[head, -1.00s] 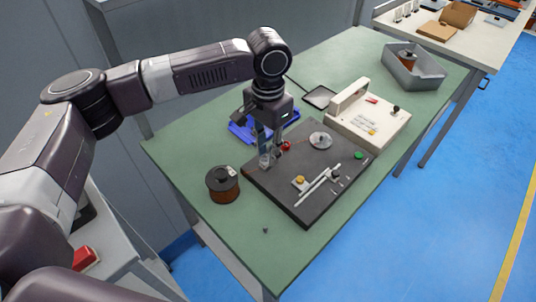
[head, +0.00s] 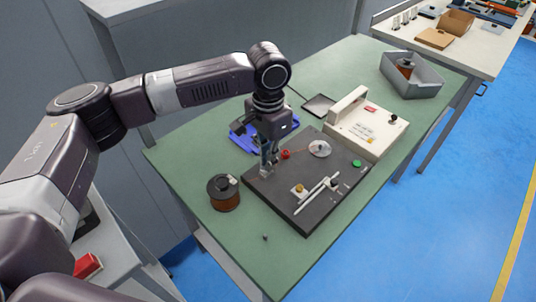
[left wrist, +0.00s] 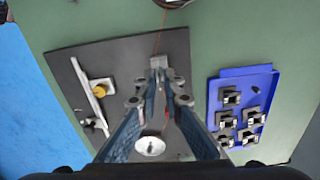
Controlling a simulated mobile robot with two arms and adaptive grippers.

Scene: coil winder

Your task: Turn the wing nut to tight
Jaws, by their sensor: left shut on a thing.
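My left gripper (head: 268,170) points down at the left part of the dark winder board (head: 308,222). In the left wrist view its fingertips (left wrist: 159,88) are close together beside a small grey block (left wrist: 158,63) at the board's edge. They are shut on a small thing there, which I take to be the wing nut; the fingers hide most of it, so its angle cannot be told. A red knob (head: 286,154) sits just right of the fingers. A pale disc (head: 319,149) and a yellow knob (head: 299,189) are also on the board. My right gripper is not in view.
A copper wire spool (head: 223,194) stands left of the board. A blue tray (left wrist: 239,76) with several dark parts lies close to the gripper. A cream control box (head: 368,124) and a grey bin (head: 428,88) stand behind. The green table's (head: 240,245) front corner is mostly clear.

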